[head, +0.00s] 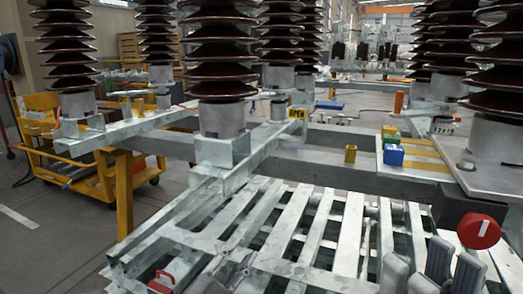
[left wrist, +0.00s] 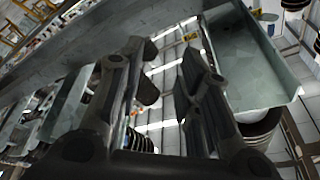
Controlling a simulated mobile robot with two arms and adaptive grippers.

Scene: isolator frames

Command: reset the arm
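My left gripper (head: 238,270) is at the bottom of the head view, low over the slatted metal frame, small and partly cut off. In the left wrist view its two dark fingers (left wrist: 160,80) stand apart with nothing between them, so it is open. My right gripper (head: 432,268) appears at the bottom right as light grey finger-like parts, cut off by the picture edge. Whether it is open or shut is unclear, and I see no object in it.
Galvanised slats (head: 290,235) lie below both grippers. Brown ribbed insulators (head: 220,55) rise from the beams behind. A blue box (head: 393,155) and a yellow block (head: 350,154) sit on beams. A red round knob (head: 478,231) is at right. A yellow cart (head: 60,150) stands left.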

